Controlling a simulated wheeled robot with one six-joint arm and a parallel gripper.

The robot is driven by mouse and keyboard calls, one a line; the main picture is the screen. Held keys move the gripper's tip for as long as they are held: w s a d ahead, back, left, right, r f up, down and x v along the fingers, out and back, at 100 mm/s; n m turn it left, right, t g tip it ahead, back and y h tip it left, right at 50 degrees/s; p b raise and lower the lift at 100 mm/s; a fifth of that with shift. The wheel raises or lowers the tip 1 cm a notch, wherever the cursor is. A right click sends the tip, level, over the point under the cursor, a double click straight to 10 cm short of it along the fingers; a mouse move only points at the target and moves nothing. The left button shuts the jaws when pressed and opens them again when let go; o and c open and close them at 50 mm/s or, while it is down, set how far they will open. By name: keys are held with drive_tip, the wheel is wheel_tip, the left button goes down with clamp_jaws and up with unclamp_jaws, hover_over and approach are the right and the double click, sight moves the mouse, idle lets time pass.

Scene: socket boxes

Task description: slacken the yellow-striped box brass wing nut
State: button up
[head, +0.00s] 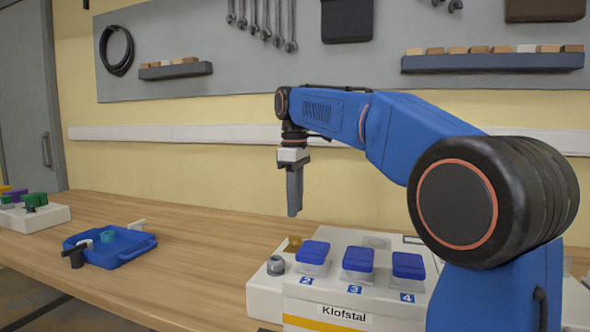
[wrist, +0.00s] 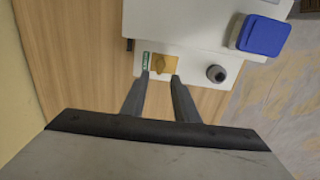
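The yellow-striped box (head: 318,322) is white, labelled "Klofstal", and stands at the front of the bench. Its brass wing nut (wrist: 160,65) sits on a brass-coloured square beside a small green label in the wrist view. In the head view a brass patch (head: 293,243) shows at the box's back left. My gripper (head: 294,214) points down above that corner, apart from the box. In the wrist view its two fingers (wrist: 159,77) are open with nothing between them, and the wing nut appears just beyond the fingertips.
A grey round knob (head: 275,265) is close to the brass part; it also shows in the wrist view (wrist: 216,73). Blue-lidded sockets (head: 358,259) numbered 2, 3 and 4 stand on the box. A blue tray (head: 135,250) with small parts lies left. Bench between is clear.

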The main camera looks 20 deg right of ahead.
wheel_tip(320, 180, up, 10)
idle(0.4)
drive_tip(key=shift+f, duration=0.1)
